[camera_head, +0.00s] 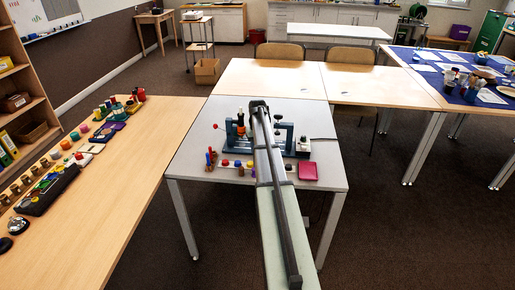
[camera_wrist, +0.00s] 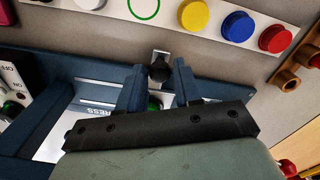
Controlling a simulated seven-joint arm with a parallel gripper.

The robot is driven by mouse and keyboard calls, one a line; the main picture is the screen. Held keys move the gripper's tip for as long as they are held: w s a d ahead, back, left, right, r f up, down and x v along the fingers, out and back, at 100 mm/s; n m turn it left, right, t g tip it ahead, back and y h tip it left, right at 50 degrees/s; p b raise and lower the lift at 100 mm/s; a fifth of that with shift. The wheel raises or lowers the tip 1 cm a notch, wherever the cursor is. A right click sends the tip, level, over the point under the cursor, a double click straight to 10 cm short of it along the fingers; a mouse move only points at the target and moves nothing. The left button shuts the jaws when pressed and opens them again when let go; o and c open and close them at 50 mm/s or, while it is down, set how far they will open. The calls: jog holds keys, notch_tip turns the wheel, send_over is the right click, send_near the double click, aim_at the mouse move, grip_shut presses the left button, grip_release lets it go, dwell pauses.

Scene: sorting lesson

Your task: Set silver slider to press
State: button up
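In the wrist view, a small silver piece (camera_wrist: 161,56) with a black knob (camera_wrist: 159,72) sits at the edge of a dark blue frame (camera_wrist: 75,68). I take this to be the slider, though its track is not clear. The two dark fingers of my gripper (camera_wrist: 159,88) stand apart with the knob between their tips, and I cannot tell whether they touch it. A white plate (camera_wrist: 88,103) lettered "PRESS", partly covered, lies behind the left finger. A green part shows between the fingers. In the head view, my arm hides much of the blue machine (camera_head: 287,128).
In the wrist view, a pale strip carries blue (camera_wrist: 238,26), yellow (camera_wrist: 194,15) and red (camera_wrist: 274,38) buttons close by. A switch box (camera_wrist: 14,96) marked ON is at left. In the head view, a pink box (camera_head: 307,171) and a red-tipped lever (camera_head: 216,126) share the grey table (camera_head: 195,157).

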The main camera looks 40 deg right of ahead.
grip_shut()
jog(key=s+d, duration=0.6)
jog(key=shift+s+d, duration=0.2)
dwell(0.3)
jog(key=shift+o, duration=1.8)
grip_release()
notch_tip(320, 180, up, 14)
jog(key=shift+f, duration=0.1)
